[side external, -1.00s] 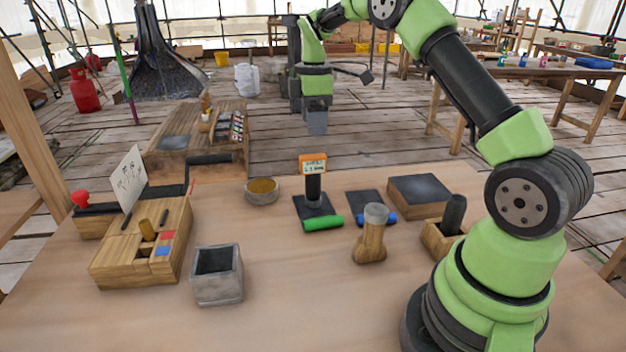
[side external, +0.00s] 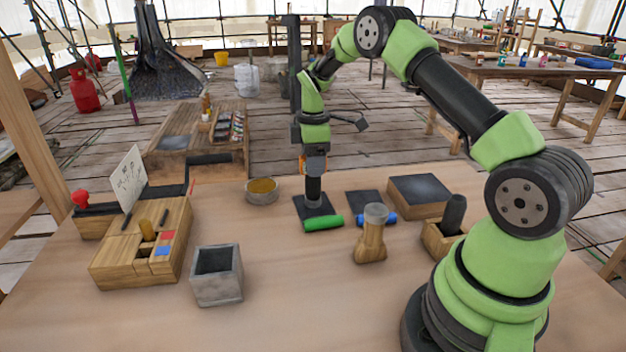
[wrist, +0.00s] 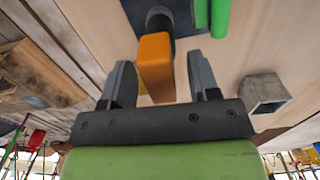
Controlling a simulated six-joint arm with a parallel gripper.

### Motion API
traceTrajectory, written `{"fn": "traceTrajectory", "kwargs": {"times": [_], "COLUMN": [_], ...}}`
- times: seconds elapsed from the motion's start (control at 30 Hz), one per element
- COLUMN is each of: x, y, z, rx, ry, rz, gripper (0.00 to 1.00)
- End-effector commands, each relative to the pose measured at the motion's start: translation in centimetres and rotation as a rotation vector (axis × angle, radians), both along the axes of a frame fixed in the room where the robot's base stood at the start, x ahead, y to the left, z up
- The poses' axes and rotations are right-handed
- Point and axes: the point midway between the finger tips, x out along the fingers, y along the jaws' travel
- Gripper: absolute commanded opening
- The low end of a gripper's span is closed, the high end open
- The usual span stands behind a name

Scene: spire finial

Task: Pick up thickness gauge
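The thickness gauge has an orange head (side external: 302,165) on top of a dark upright post (side external: 314,189). My gripper (side external: 314,163) points down over it in the side view and hides most of its display face. In the wrist view the orange head (wrist: 156,62) lies between my two dark fingers (wrist: 161,64), with a visible gap on each side. The fingers are open and hold nothing. The post stands on a dark square pad (side external: 317,207).
A green roll (side external: 323,222) lies right in front of the post. A wooden stand with a grey top (side external: 373,240), a stone cup (side external: 216,275), a round dish (side external: 262,191) and a wooden box (side external: 145,250) are around it. The front middle of the table is clear.

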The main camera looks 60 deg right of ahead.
Motion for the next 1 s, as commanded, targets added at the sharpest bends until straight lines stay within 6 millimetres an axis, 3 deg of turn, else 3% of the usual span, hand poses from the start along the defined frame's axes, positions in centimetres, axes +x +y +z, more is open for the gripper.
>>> {"fn": "traceTrajectory", "kwargs": {"times": [0.03, 0.23, 0.57, 1.0], "x": [0.0, 0.0, 0.1, 0.2], "y": [0.0, 0.0, 0.0, 0.2], "z": [0.0, 0.0, 0.9, 8.9], "rx": [0.000, 0.000, -0.001, -0.002], "ry": [0.000, 0.000, -0.003, -0.004], "rz": [0.000, 0.000, 0.001, 0.002], "gripper": [0.44, 0.00, 0.00, 0.00]}}
